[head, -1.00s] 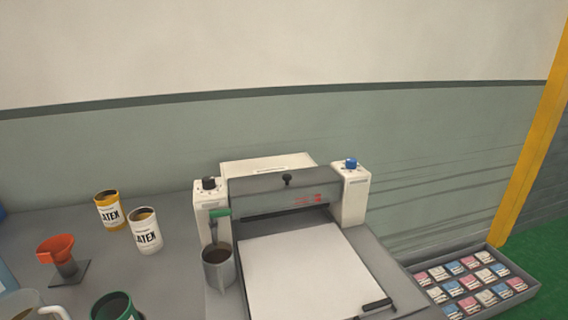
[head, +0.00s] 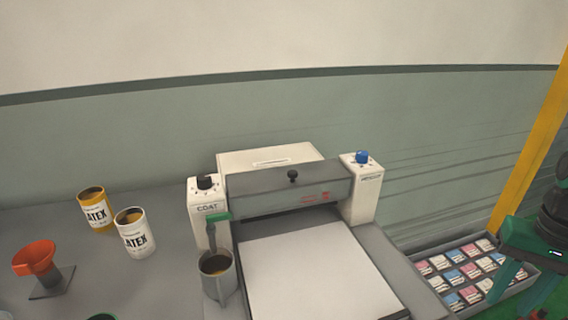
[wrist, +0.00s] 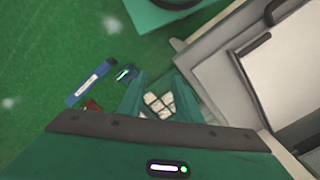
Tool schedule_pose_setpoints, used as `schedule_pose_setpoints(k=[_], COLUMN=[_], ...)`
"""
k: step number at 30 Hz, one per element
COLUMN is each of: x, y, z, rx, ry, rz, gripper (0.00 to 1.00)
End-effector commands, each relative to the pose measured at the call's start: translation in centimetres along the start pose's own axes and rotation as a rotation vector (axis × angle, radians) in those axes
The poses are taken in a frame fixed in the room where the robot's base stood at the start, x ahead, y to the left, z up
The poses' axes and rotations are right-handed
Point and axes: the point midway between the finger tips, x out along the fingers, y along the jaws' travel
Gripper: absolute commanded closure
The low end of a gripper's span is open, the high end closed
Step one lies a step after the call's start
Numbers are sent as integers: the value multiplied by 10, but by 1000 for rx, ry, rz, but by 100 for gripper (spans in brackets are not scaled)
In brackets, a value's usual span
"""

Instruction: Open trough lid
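The coating machine (head: 360,205) stands on the bench. Its grey trough lid (head: 250,186) lies flat across the top between two white posts and looks shut. A black knob (head: 292,176) stands on the lid. My gripper (head: 520,285) shows at the right edge of the head view, over the tray of small blocks and well right of the lid. In the wrist view my gripper (wrist: 158,88) has its two green fingers apart with nothing held between them. The lid is not clear in the wrist view.
A cup (head: 217,280) hangs at the machine's left front. A white sheet (head: 310,270) lies on its bed. A block tray (head: 425,243) is at right. A blue-white object (wrist: 90,83) lies on the green floor.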

Motion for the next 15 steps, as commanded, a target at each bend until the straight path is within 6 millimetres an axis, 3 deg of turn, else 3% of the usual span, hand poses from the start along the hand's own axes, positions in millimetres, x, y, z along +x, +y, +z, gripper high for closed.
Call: schedule_pose_setpoints(k=[5, 6, 8, 10, 11, 14, 15], x=[0, 0, -6, -16, -21, -49, -64], y=[0, 0, 2, -9, -17, -71, -99], z=[0, 0, 5, -4, -12, -42, -55], rx=[0, -1, -17, -67, -104, -297, -401], ry=[0, 0, 13, 31, 39, 82, 103], rz=[0, 0, -9, -21, -28, -65, -85], gripper=[69, 61, 61, 61, 61, 61, 61])
